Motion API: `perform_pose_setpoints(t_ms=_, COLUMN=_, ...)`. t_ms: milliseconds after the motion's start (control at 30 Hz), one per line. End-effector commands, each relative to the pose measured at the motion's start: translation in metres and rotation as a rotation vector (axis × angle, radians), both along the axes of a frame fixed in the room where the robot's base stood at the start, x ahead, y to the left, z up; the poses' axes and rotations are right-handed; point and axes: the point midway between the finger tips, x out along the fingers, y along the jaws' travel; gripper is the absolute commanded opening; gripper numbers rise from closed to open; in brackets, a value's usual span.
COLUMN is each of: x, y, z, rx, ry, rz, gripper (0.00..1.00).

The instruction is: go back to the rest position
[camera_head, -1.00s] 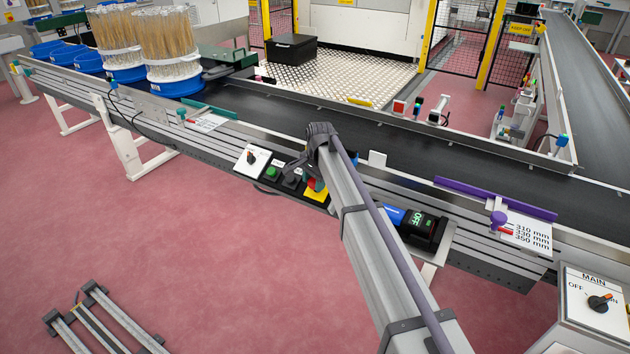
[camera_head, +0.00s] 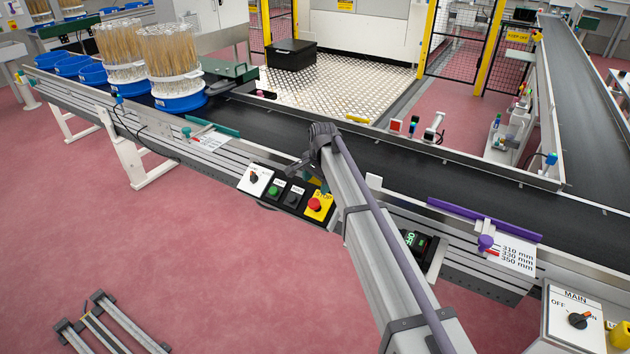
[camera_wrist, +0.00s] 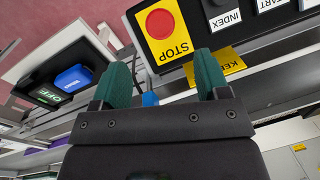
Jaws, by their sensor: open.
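My gripper (camera_wrist: 163,80) shows in the wrist view with its two teal fingertips spread apart. Nothing is between them but background. A control panel with a red STOP button (camera_wrist: 160,23) on a yellow plate lies just beyond the fingertips. In the head view my arm reaches from the lower right up toward the conveyor edge, and its end is bent down near the STOP button (camera_head: 314,204). The gripper itself is mostly hidden there behind my arm.
The black conveyor belt (camera_head: 415,172) runs behind the panel. Clear containers of wheat ears (camera_head: 172,52) stand on blue bases at the far left. A purple guide rail (camera_head: 485,221) and a MAIN switch box (camera_head: 560,325) are at right. Open pink floor (camera_head: 200,260) lies left.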

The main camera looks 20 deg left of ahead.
Motion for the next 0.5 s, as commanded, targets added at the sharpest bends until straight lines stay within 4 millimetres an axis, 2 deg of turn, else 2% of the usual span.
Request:
perform_pose_setpoints(t_ms=33, x=-0.0007, y=-0.0011, z=0.0161, rx=0.0, ry=0.0, rz=0.0, gripper=0.69)
perform_pose_setpoints(t_ms=67, x=-0.0008, y=-0.0015, z=0.0178, rx=0.0, ry=0.0, rz=0.0, gripper=0.69)
perform_pose_setpoints(t_ms=500, x=-0.001, y=-0.0018, z=0.0153, rx=0.0, ry=0.0, rz=0.0, gripper=0.69)
